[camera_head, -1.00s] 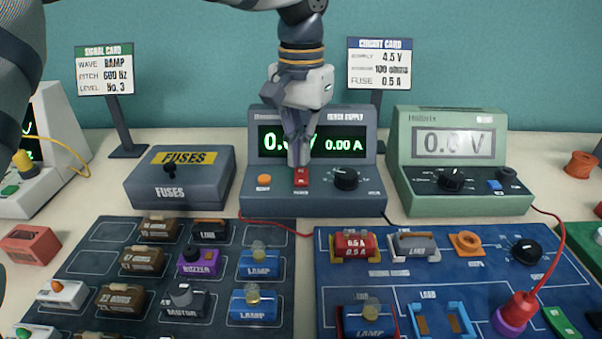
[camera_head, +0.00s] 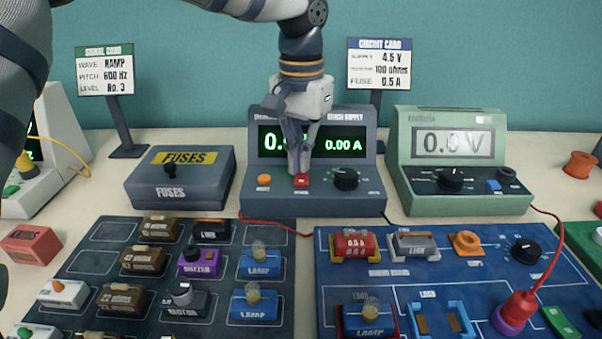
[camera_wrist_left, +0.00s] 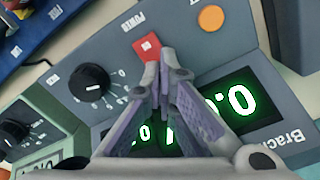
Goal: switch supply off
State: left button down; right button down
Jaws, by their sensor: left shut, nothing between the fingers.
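The bench supply (camera_head: 262,205) is a dark grey unit at the back middle. Its green display is lit and reads 0.00 A on the right; my gripper hides part of the volts figure. Its red power switch (camera_head: 303,181) sits low on the front, between an orange button (camera_head: 264,180) and a black knob (camera_head: 345,178). My left gripper (camera_head: 299,172) is shut and empty, fingers pointing down at the switch's upper end. In the left wrist view the fingertips meet at the edge of the red switch (camera_wrist_left: 147,46); whether they touch cannot be told. My right gripper is not in view.
A grey fuses box (camera_head: 180,187) stands left of the supply and a green meter (camera_head: 460,203) reading 0.0 V stands right. In front lie a parts tray (camera_head: 107,234) and a blue circuit board (camera_head: 470,290). A red lead runs along the supply's front.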

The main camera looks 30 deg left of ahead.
pick_arm(q)
jog(key=shift+f, duration=0.35)
jog(key=shift+r, duration=3.55)
